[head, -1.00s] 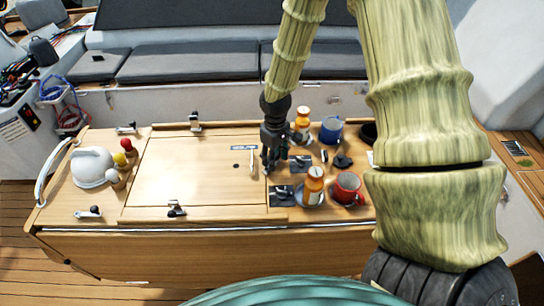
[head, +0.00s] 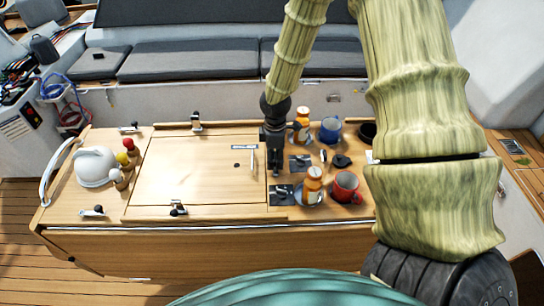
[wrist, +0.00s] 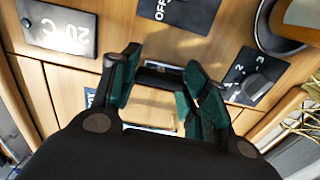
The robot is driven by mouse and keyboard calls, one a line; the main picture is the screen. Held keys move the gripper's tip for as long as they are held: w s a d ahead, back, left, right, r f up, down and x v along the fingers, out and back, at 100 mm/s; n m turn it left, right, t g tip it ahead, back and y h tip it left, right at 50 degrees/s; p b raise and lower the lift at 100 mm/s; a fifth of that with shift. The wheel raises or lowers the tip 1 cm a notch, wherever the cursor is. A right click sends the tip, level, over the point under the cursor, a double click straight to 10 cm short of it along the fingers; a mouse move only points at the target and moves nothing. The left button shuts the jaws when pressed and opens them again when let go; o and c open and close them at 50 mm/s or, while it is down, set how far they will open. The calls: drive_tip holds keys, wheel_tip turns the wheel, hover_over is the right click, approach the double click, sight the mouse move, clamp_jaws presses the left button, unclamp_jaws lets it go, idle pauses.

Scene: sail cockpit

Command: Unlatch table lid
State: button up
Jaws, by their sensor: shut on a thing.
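The table lid (head: 190,170) is a pale wooden panel lying flat in the table top. A dark latch (head: 177,208) sits at its front edge, and another (head: 196,122) at its back edge. A pale upright handle (head: 253,162) shows near its right edge. My gripper (head: 275,172) points down by the lid's right edge, just right of that handle. In the wrist view its fingers (wrist: 163,88) are shut around a small dark bar (wrist: 160,74). The fingers hide part of the bar, so I cannot tell whether it is a latch.
A white kettle (head: 95,166) and small shakers (head: 129,147) stand left of the lid. The lid top is mostly clear.

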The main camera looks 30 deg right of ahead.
drive_tip(key=shift+w+r+n, duration=0.2)
drive_tip(key=shift+w+n, duration=0.1)
drive_tip(key=shift+w, duration=0.05)
drive_tip(key=o, duration=1)
drive_tip(key=shift+s+f, duration=0.1)
drive_tip(key=shift+f, duration=0.05)
drive_tip(key=shift+r, duration=6)
